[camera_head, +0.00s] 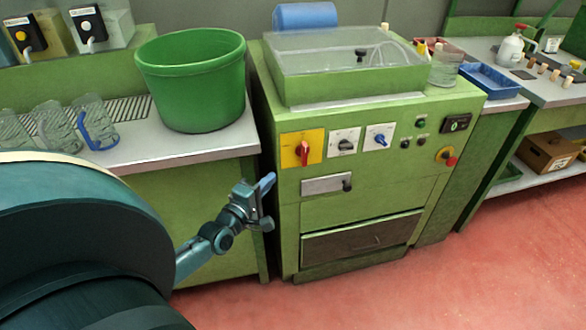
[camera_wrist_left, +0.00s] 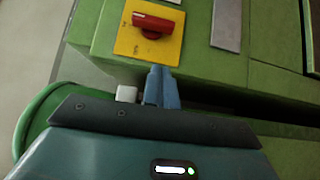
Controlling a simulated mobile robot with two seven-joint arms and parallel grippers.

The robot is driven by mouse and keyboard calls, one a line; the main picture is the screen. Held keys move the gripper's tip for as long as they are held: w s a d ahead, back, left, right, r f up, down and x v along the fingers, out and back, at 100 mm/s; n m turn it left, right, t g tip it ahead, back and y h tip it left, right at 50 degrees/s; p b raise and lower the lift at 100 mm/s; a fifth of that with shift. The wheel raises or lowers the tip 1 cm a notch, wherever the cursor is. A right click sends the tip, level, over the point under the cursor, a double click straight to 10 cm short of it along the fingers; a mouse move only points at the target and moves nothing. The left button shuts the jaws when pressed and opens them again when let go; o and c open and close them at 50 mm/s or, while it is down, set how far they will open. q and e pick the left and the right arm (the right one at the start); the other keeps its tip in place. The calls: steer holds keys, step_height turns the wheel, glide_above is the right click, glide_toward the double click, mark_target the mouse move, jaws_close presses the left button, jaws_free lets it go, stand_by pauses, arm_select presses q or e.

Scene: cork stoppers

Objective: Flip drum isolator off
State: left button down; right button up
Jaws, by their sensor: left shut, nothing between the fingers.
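The isolator switch is a red rotary handle (camera_head: 304,152) on a yellow plate (camera_head: 289,148), at the upper left of the green machine's front panel. The handle looks upright in the head view. In the turned left wrist view the red handle (camera_wrist_left: 153,24) lies roughly across the picture on its yellow plate (camera_wrist_left: 150,47). My left gripper (camera_head: 268,181) is shut and empty, to the lower left of the plate and apart from the handle. Its blue fingertips (camera_wrist_left: 162,72) appear just below the plate's edge in the wrist view. My right gripper is not in view.
A white-plate black switch (camera_head: 345,142) and a blue knob (camera_head: 379,137) sit right of the isolator. A red emergency button (camera_head: 450,161) is at far right. A green tub (camera_head: 190,85) stands on the left counter. A metal flap (camera_head: 322,185) is below.

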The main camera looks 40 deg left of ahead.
mark_target(301, 160)
arm_select(q)
steer(key=w, duration=0.2)
steer(key=w+d, duration=0.1)
steer(key=w, duration=0.2)
steer(key=w+d, duration=0.1)
steer(key=w, duration=0.2)
steer(key=shift+d, duration=0.1)
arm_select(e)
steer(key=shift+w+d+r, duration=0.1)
arm_select(q)
steer(key=shift+f+b, duration=0.3)
steer(key=shift+b, duration=0.2)
steer(key=shift+r, duration=0.1)
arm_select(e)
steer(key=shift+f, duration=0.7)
